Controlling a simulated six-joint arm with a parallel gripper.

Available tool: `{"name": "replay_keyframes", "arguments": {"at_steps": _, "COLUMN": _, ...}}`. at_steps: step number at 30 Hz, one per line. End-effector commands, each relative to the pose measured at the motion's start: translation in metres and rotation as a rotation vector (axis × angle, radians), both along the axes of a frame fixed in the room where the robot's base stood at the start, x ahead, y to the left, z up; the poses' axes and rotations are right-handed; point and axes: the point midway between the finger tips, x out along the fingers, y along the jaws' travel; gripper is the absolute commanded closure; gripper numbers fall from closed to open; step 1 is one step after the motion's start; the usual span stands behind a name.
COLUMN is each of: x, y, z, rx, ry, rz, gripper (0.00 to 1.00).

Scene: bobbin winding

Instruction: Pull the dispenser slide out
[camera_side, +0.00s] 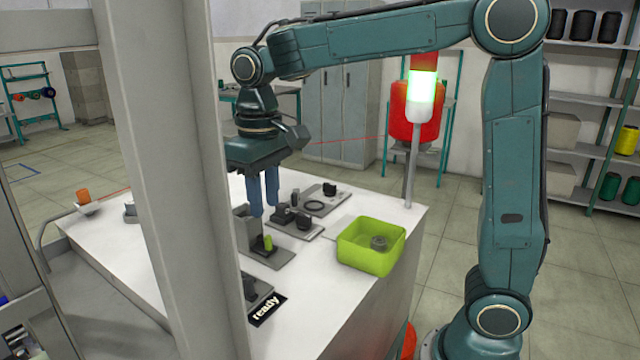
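My gripper (264,196) points straight down over the white table, with two blue fingers side by side. Only a narrow gap shows between them, and I cannot tell how far apart they are. A grey upright block on a dark base plate (272,256), perhaps the dispenser, stands just below and in front of the fingers. A small yellow-green piece (267,243) sits at its foot. The slide cannot be made out clearly. The fingertips overlap the block's top edge in the picture; contact cannot be judged.
A lime-green bin (371,247) with a grey round part stands to the right. Plates with small black fixtures (296,220) lie behind the block. A "ready" sign (267,309) lies near the front. A signal lamp (421,95) stands at the table corner. A grey post (170,180) hides part of the table.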

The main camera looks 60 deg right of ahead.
Motion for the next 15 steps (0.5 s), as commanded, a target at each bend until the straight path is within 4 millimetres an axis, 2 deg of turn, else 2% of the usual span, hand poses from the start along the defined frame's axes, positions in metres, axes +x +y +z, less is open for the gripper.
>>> {"name": "replay_keyframes", "arguments": {"at_steps": 15, "x": -0.001, "y": 0.0, "z": -0.032, "rx": 0.0, "ry": 0.002, "rz": 0.0, "gripper": 0.71}}
